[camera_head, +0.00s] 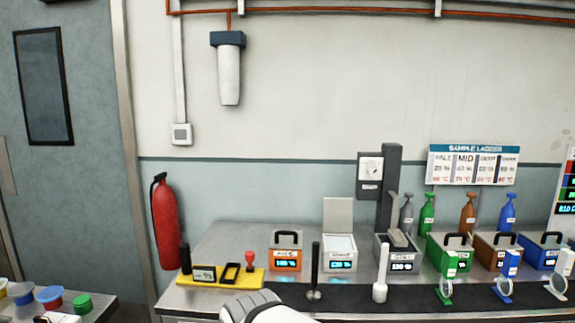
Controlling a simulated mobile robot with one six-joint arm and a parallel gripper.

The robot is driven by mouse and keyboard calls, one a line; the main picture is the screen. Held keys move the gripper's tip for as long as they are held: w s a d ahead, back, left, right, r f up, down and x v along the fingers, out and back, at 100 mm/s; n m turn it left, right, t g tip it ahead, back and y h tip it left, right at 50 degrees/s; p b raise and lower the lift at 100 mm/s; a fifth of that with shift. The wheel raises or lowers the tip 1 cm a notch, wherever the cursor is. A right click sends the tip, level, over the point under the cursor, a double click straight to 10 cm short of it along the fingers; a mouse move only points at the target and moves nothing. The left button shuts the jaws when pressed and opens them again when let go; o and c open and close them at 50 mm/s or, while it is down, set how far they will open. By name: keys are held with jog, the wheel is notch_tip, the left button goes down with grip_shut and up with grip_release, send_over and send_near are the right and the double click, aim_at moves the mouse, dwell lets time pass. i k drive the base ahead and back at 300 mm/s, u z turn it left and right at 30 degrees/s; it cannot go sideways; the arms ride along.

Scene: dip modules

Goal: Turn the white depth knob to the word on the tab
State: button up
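A dark grey box on a dark upright post (391,185) at the back of the bench carries a small white dial face (370,168). This looks like the white depth knob; its pointer and markings are too small to read. A small tab (370,187) with lettering sits just below the dial; I cannot read its word. A white rounded part of my arm shows at the bottom edge, well below and left of the dial. My gripper's fingers are not visible, and nothing touches the dial.
A sample ladder sign (473,165) reads PALE, MID, DEEP and a blurred last word. Coloured bottles and green, brown and blue boxes stand at right. An orange box (286,259), a yellow tray (222,281), a black rod (315,270) and a white rod (381,275) stand nearer.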

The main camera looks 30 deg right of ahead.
aim_at(373, 171)
jog(key=z, duration=0.55)
jog(key=i, duration=0.95)
jog(key=z, duration=0.55)
jog(key=k, duration=0.9)
jog(key=z, duration=0.2)
jog(key=i, duration=0.9)
jog(key=u, duration=0.1)
